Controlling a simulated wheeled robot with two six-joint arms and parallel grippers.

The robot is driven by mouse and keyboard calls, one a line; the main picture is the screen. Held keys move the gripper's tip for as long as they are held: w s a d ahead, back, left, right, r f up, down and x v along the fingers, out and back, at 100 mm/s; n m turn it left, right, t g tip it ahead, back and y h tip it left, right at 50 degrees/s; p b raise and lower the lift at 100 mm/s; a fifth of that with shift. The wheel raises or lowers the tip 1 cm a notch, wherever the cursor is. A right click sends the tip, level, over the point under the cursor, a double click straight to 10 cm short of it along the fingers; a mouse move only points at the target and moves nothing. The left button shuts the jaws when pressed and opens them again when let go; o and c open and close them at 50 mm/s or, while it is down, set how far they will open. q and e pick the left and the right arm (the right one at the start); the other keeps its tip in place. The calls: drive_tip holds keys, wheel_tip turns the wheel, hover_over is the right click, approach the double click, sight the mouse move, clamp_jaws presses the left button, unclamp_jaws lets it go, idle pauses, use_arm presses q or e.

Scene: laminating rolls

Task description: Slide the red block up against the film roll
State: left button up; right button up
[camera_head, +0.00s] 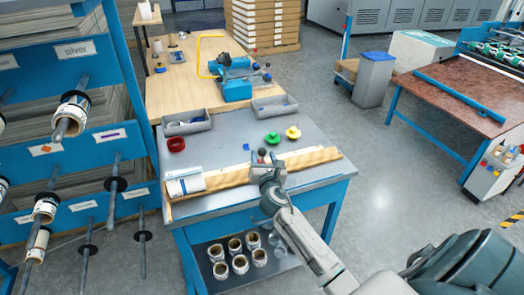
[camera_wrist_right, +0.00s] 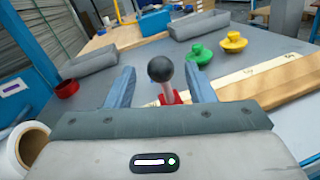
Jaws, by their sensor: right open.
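The red block (camera_wrist_right: 172,97) shows in the right wrist view with a black ball knob (camera_wrist_right: 155,74) on a stem above it. In the head view I see the knob (camera_head: 262,152), but my gripper hides most of the block. My right gripper (camera_head: 265,168) is open over the table; in the wrist view its fingers (camera_wrist_right: 162,88) stand either side of the knob, with gaps. The white film roll (camera_head: 185,182) lies at the left end of the wooden board, left of the gripper and apart from it. Its end (camera_wrist_right: 30,148) shows at the wrist view's left edge. My left gripper is out of view.
The wooden board (camera_head: 222,178) runs along the table's front. A red ring (camera_head: 176,144), grey trays (camera_head: 187,123), and green (camera_head: 273,138) and yellow (camera_head: 293,132) knobbed pieces sit behind. The grey tabletop (camera_head: 228,142) between them is mostly clear.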

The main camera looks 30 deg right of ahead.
drive_tip(key=shift+x, duration=1.7)
drive_tip(key=shift+s, duration=0.1)
clamp_jaws()
drive_tip(key=w+a, duration=0.1)
drive_tip(key=a, duration=0.3)
drive_tip(key=w+a, duration=0.1)
drive_tip(key=a, duration=0.4)
drive_tip(key=w+a, duration=0.1)
drive_tip(key=a, duration=0.3)
drive_tip(key=shift+w+a+f, duration=0.1)
drive_tip(key=shift+a, duration=0.05)
drive_tip(key=shift+w+a, duration=0.1)
drive_tip(key=shift+a, duration=0.2)
unclamp_jaws()
